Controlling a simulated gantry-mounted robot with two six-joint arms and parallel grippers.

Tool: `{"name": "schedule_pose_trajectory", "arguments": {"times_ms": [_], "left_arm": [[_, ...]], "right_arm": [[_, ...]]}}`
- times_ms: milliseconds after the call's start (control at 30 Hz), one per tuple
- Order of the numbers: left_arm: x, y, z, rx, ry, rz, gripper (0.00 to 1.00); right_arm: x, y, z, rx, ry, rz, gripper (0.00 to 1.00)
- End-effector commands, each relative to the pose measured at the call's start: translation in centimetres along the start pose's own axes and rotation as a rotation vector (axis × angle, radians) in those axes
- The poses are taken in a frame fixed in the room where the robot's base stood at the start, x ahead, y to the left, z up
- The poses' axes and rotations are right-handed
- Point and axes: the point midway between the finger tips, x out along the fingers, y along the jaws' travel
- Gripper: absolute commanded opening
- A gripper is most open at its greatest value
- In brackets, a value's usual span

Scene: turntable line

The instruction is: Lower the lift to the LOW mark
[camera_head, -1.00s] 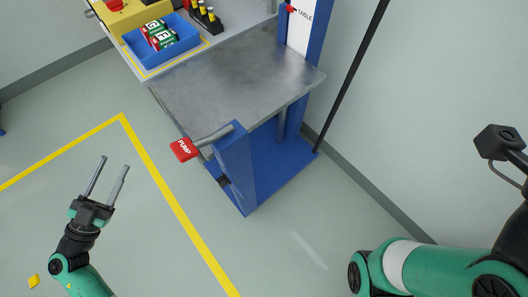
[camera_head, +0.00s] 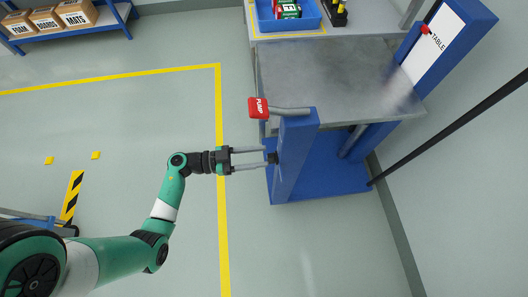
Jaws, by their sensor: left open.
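The lift has a grey metal platform (camera_head: 335,80) on a blue frame (camera_head: 350,181). A red PUMP handle (camera_head: 258,108) sticks out left from the top of its short blue post (camera_head: 295,145). A small black knob (camera_head: 272,158) is on the left face of that post. At the back right a white scale (camera_head: 432,45) reads TABLE, with a red pointer (camera_head: 425,29) beside the word. No LOW mark is visible. My left gripper (camera_head: 266,158) is open, below the PUMP handle, its fingertips at the knob, one on either side in the picture. Contact cannot be told. My right gripper is out of view.
A grey table (camera_head: 367,15) with a blue bin (camera_head: 263,12) adjoins the platform's far side. A dark pole (camera_head: 450,132) slants at the right. A shelf with boxes (camera_head: 76,12) stands at the far left. The floor left of the lift is open, with yellow lines (camera_head: 221,120).

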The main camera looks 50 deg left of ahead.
Motion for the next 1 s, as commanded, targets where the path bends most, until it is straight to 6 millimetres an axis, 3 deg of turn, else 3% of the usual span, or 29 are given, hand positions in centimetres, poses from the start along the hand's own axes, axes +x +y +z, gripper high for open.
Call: {"name": "schedule_pose_trajectory", "arguments": {"times_ms": [133,400,467,700,1000], "left_arm": [[1.6,0.0,0.1,0.001,0.001,0.001,0.51],[1.9,0.0,-0.1,0.001,0.001,-0.001,0.51],[1.9,0.0,-0.1,0.001,0.001,-0.001,0.44],[1.9,0.0,-0.1,0.001,0.001,-0.001,0.01],[1.9,0.0,-0.1,0.002,0.001,-0.001,0.0]], "right_arm": [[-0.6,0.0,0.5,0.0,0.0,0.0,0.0],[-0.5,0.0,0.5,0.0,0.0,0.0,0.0],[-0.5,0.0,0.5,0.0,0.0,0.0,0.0],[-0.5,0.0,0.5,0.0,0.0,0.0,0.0],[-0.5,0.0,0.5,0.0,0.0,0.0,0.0]]}}
